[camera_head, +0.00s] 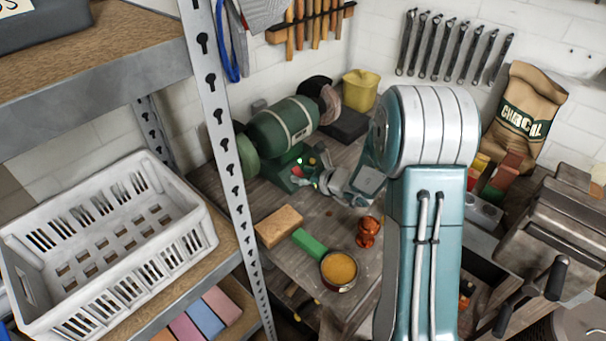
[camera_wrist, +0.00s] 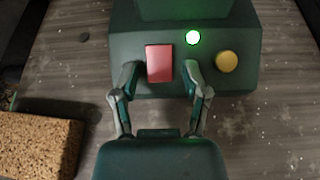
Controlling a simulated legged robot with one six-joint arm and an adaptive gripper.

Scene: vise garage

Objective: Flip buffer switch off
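The buffer is a green bench machine (camera_head: 284,124) on the workbench at the back, with a dark wheel at its right end. In the wrist view its green base (camera_wrist: 240,82) carries a red rectangular switch (camera_wrist: 160,63), a lit green light (camera_wrist: 193,37) and a yellow round button (camera_wrist: 227,61). My gripper (camera_wrist: 160,80) is open, its two fingertips on either side of the red switch at the front of the base. I cannot tell whether the fingertips touch the base. In the head view my gripper (camera_head: 305,174) is at the buffer's base, partly hidden by my arm.
A shelf with a white crate (camera_head: 105,240) is at left, a vise (camera_head: 555,235) at right.

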